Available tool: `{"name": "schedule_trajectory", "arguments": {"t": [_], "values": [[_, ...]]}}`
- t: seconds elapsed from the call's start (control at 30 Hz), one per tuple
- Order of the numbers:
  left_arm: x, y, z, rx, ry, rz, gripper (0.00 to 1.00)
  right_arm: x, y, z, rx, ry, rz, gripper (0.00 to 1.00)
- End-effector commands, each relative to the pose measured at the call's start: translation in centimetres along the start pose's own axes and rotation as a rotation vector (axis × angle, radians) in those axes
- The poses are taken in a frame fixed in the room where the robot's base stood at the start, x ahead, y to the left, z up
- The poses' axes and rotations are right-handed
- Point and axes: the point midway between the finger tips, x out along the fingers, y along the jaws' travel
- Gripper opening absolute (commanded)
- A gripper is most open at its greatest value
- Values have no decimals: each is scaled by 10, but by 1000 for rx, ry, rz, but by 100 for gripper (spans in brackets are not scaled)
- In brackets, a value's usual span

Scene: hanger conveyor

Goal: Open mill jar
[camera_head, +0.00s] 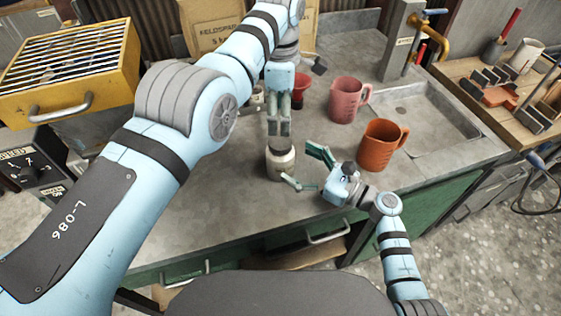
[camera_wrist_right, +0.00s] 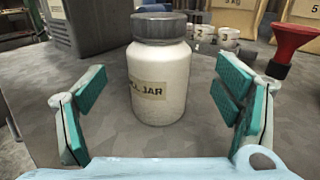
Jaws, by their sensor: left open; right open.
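The mill jar (camera_head: 281,164) is a small cream-white jar standing upright on the grey worktop. In the right wrist view the jar (camera_wrist_right: 160,85) shows a dark grey lid (camera_wrist_right: 160,27) and a tan label with partly readable letters ending in "JAR". My left gripper (camera_head: 279,138) is open and points down directly above the jar, hiding its lid in the head view. My right gripper (camera_head: 306,170) is open, low over the worktop at the jar's right. In the wrist view its teal-padded fingers (camera_wrist_right: 160,108) stand apart on either side of the jar, with gaps.
A pink jug (camera_head: 346,101) and an orange jug (camera_head: 381,146) stand right of the jar. A red funnel (camera_head: 299,91) is behind it. A sink (camera_head: 425,118) lies farther right. A yellow grated box (camera_head: 72,68) is at the left. The worktop in front of the jar is clear.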

Motion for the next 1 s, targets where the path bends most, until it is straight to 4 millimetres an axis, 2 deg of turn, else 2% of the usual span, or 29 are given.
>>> {"name": "schedule_trajectory", "arguments": {"t": [0.1, 0.23, 0.37, 0.57, 1.0], "values": [[0, 0, 0, -1, -1, 0, 63, 30, 0, 1, 1, -3, 1, 84], [0, 0, -1, -1, 0, 0, 63, 50, 0, 0, 2, -1, 1, 84], [0, 0, -1, -1, 0, -1, 63, 58, 0, 0, -1, 0, 1, 84], [0, 0, -1, -2, 0, 0, 63, 59, 0, 0, -1, 0, 1, 84], [0, 0, -1, -2, 0, -1, 63, 58, 0, 0, 0, 0, 1, 15]]}}
